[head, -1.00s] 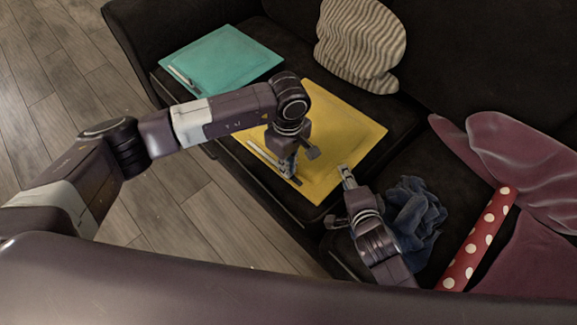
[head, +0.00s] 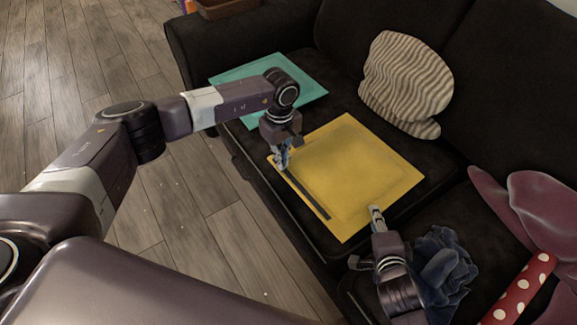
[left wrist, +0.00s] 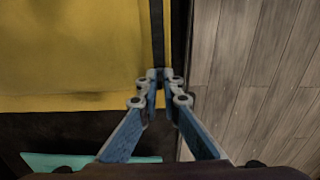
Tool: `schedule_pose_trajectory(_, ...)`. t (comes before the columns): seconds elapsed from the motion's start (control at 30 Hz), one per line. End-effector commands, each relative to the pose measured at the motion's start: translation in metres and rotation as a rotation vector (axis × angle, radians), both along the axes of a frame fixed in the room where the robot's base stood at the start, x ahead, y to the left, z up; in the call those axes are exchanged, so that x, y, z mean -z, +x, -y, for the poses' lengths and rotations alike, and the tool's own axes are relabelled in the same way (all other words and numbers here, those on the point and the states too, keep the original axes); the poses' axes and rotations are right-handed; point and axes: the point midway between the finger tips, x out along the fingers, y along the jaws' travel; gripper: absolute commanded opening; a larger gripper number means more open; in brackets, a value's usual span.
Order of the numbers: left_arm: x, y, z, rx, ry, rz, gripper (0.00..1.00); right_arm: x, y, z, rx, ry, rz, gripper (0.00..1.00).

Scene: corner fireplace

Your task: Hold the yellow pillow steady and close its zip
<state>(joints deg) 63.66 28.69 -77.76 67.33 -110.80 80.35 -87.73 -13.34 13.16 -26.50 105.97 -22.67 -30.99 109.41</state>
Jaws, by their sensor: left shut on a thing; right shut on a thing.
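The yellow pillow (head: 355,165) lies flat on the dark sofa seat. A dark closed-looking zip strip (head: 312,202) runs along its front-left edge. My left gripper (head: 281,165) points down at the upper-left end of that edge, by the pillow's left corner. In the left wrist view its fingertips (left wrist: 158,78) meet on the strip at the border of the yellow cloth (left wrist: 70,50). The zip slider is hidden between or under them. My right gripper (head: 375,212) is shut on the pillow's near right edge.
A teal pillow (head: 315,90) lies behind my left arm. A striped cushion (head: 405,80) leans on the backrest. A crumpled blue cloth (head: 440,265) lies beside my right gripper, with a red dotted roll (head: 518,290) and a maroon cushion (head: 540,215) to the right. Wooden floor (head: 210,220) is clear.

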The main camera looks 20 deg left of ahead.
Motion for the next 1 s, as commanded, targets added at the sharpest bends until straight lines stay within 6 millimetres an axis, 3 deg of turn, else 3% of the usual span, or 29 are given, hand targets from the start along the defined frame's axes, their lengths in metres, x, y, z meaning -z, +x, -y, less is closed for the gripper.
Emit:
schedule_pose_trajectory(0.3, 0.0, 0.002, -0.005, -0.005, 0.007, 0.002, 0.0, 0.004, -0.001, 0.003, 0.004, -0.008, -0.008, 0.0)
schedule_pose_trajectory(0.4, 0.0, 0.002, -0.005, -0.005, 0.008, 0.003, 0.14, 0.004, -0.001, 0.004, 0.005, -0.008, -0.008, 0.0)
schedule_pose_trajectory(0.73, -0.003, 0.002, -0.003, -0.002, 0.003, 0.002, 0.14, 0.003, -0.001, 0.003, 0.005, -0.006, -0.008, 0.0)
schedule_pose_trajectory(0.87, -0.019, 0.002, -0.003, -0.001, 0.003, 0.005, 0.14, 0.003, -0.001, 0.003, 0.005, -0.006, -0.008, 0.0)
schedule_pose_trajectory(1.0, -0.048, 0.003, -0.003, -0.002, 0.003, 0.007, 0.14, 0.003, -0.001, 0.003, 0.005, -0.005, -0.007, 0.0)
